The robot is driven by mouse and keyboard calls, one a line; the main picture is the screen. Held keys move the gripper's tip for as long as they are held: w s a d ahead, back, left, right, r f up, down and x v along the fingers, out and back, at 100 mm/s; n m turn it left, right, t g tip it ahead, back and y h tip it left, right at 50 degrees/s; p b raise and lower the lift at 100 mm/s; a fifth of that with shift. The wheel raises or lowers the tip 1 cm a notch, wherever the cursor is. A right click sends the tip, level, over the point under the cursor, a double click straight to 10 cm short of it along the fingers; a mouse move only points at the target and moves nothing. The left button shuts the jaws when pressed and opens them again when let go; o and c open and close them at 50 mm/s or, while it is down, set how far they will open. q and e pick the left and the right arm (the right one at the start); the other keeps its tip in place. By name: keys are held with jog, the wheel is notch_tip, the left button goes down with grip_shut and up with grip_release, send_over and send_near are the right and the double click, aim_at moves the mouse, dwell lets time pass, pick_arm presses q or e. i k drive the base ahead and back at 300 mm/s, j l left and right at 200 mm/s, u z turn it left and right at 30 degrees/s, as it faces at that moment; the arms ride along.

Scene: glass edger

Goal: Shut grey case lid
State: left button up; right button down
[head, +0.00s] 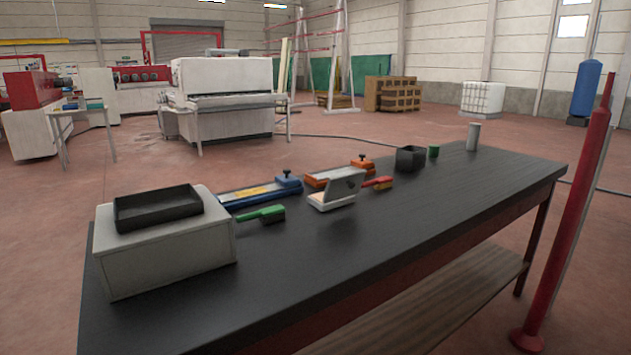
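The grey case (330,204) stands on the dark bench top near its middle. Its grey lid (345,184) is raised and leans up on the right and back side, so the case is open. A pale interior shows in the low base. Small details inside the case are too small to tell. Neither of my grippers is in view.
A light box (165,255) with a black tray (157,207) on top stands at the bench's left end. Green-handled (262,215) and red-handled (377,183) brushes, a blue tool (262,190), an orange tool (340,175) and a black bin (410,158) surround the case. The bench front (420,220) is clear. A red post (565,230) stands right.

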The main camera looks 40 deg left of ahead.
aim_at(343, 185)
jog(key=i+u, duration=0.15)
jog(key=u, duration=0.25)
jog(key=i+l+u, duration=0.15)
jog(key=u, duration=0.25)
jog(key=i+l+u, duration=0.15)
jog(key=u, duration=0.25)
jog(key=i+l+u, duration=0.15)
jog(key=u, duration=0.3)
jog(key=i+l+u, duration=0.2)
jog(key=u, duration=0.3)
